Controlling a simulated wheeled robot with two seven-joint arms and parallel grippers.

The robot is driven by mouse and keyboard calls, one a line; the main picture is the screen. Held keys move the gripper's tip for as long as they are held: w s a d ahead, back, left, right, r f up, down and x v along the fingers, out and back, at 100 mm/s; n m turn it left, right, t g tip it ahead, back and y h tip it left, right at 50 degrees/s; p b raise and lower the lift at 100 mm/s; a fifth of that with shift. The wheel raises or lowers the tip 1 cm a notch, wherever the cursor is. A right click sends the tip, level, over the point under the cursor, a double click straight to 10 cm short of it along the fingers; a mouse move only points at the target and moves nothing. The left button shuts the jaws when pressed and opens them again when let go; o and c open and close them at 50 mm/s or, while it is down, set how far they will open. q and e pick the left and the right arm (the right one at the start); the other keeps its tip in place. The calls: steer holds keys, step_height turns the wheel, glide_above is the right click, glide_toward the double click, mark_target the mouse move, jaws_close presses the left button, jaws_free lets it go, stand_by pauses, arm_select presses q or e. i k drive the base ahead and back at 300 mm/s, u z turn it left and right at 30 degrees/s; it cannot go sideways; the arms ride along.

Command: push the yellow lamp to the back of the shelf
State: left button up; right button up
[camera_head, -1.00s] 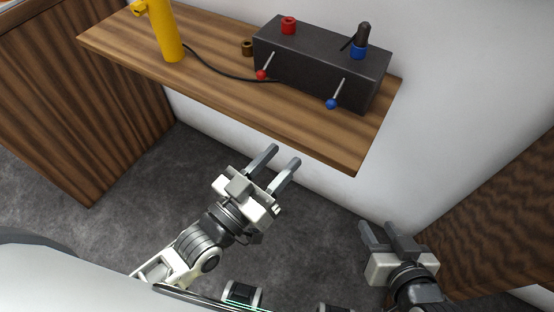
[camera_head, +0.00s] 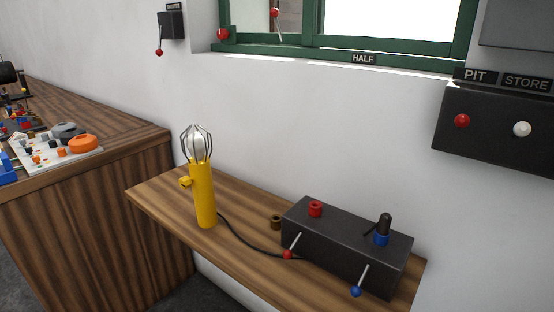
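The yellow lamp (camera_head: 204,196) stands upright near the left part of the wooden shelf (camera_head: 160,200), close to its front edge. It has a caged bulb on top and a small yellow knob on its left side. Bare shelf shows behind it, up to the wall. A black cable (camera_head: 240,237) runs from its base toward the dark box (camera_head: 345,240). Neither of my grippers is in the head view now.
The dark box on the shelf's right carries a red socket (camera_head: 315,209), a blue socket with a black plug (camera_head: 383,229), and two levers. A brown ring (camera_head: 276,222) lies left of it. A wooden counter (camera_head: 110,155) stands left. A green window frame (camera_head: 340,50) is above.

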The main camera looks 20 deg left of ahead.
mark_target(199, 164)
steer(key=z, duration=3.05)
steer(key=k, duration=1.45)
steer(key=u, duration=1.6)
